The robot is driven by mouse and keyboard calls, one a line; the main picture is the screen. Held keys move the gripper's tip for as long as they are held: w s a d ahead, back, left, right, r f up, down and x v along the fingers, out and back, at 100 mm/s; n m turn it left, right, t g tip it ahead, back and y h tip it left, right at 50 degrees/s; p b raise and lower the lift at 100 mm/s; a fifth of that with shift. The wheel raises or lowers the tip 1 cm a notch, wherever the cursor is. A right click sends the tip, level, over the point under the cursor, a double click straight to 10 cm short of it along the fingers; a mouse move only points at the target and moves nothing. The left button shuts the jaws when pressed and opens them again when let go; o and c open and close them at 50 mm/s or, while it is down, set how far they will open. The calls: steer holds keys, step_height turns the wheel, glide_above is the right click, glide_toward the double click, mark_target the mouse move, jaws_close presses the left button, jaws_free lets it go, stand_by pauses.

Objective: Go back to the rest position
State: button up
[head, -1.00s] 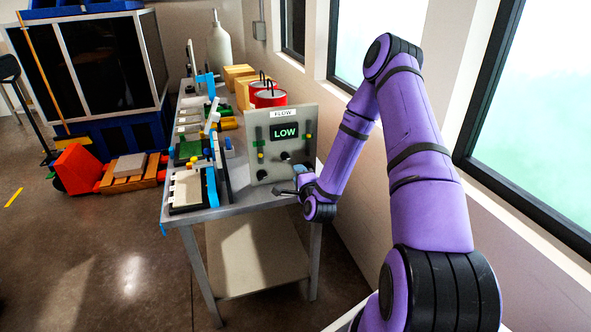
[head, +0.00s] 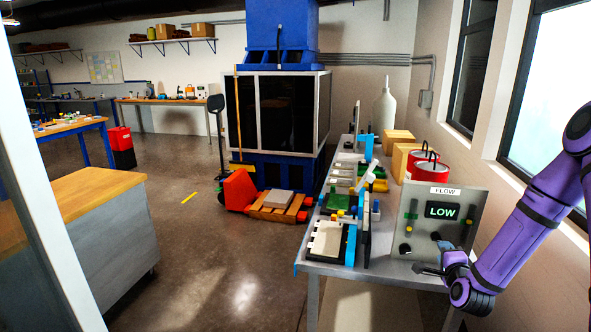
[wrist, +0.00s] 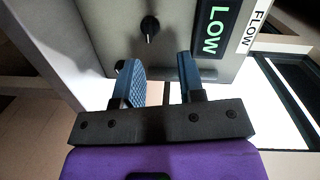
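My gripper (head: 430,268) is at the front of the grey flow panel (head: 408,238), low and near its knobs, at the right end of the metal table. In the wrist view the two blue-grey fingers (wrist: 160,85) stand apart with nothing seen between them. The panel (wrist: 180,28) lies beyond the fingertips, with a black knob (wrist: 150,27) in front of them and a second knob partly hidden by the left finger. The panel's display (head: 442,211) reads LOW under a FLOW label. Whether a fingertip touches the panel cannot be told.
The metal table (head: 380,276) holds several small fixtures, two red cans (head: 422,166) and cardboard boxes. A wall with windows is close on the right. An orange pallet jack (head: 240,190) and a wooden-topped bench (head: 75,200) stand left. The floor between is clear.

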steer(key=s+a+r+n+g+y, duration=0.1)
steer(key=s+a+r+n+g, duration=0.2)
steer(key=r, duration=0.4)
steer(key=s+a+r+n+g, duration=0.1)
steer(key=s+a+r+n, duration=0.15)
steer(key=r+n, duration=0.35)
steer(key=s+a+r+n+g+y, duration=0.1)
steer(key=s+a+r+n+g, duration=0.2)
steer(key=r, duration=0.6)
steer(key=s+a+r+n+g, duration=0.1)
steer(key=s+a+r+n, duration=0.1)
steer(key=s, duration=0.7)
steer(key=s+a+r+n+g, duration=0.2)
steer(key=s+r, duration=0.3)
steer(key=s, duration=0.4)
steer(key=s+a+r+n+g+y, duration=0.1)
steer(key=s+a+r+n, duration=0.1)
steer(key=s, duration=0.7)
steer(key=shift+a+r, duration=0.3)
steer(key=shift+r, duration=0.55)
